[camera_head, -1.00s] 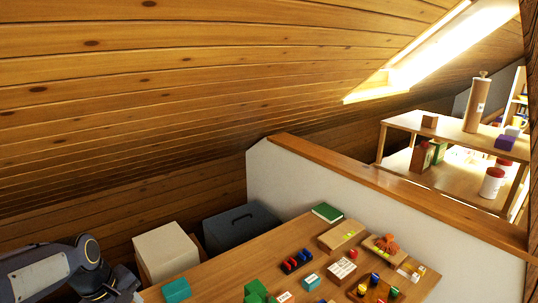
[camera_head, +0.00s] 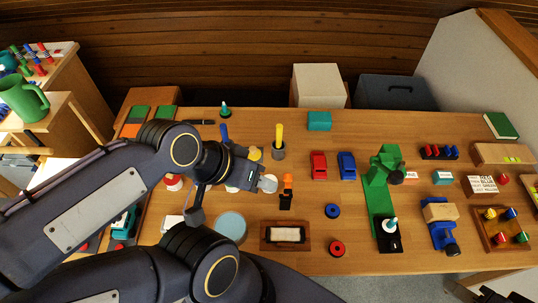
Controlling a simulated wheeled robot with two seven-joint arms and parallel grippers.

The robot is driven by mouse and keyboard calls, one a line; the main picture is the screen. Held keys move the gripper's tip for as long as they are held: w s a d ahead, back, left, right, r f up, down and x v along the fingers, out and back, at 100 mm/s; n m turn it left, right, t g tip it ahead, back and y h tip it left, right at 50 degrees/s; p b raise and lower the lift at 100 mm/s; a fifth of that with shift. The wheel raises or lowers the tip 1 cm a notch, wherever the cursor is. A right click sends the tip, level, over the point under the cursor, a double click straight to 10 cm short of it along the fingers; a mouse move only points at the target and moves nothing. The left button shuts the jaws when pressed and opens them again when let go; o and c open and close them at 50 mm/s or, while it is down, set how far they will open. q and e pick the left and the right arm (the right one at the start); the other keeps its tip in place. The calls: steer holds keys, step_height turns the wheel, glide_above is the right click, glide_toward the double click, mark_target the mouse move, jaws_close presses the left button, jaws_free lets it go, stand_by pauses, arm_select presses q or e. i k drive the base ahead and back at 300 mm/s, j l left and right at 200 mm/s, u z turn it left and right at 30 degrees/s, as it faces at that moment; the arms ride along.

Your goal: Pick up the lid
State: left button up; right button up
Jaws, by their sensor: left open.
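I cannot tell for certain which thing is the lid. A round, flat grey-blue disc (camera_head: 230,226) lies on the table below my left gripper, partly behind my arm. A small white round thing with red on it (camera_head: 173,183) stands left of my wrist. My left gripper (camera_head: 268,184) hangs over the left half of the table with its jaws apart. Nothing shows between its fingers. White and yellow things close to it are partly hidden by the wrist.
A grey cup with a yellow-handled tool (camera_head: 278,145) and a black-and-orange piece (camera_head: 287,192) stand close to my left gripper. A wooden tray (camera_head: 285,246) lies in front.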

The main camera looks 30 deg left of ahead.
mark_target(254, 154)
steer(key=k+u, duration=0.1)
steer(key=u, duration=0.95)
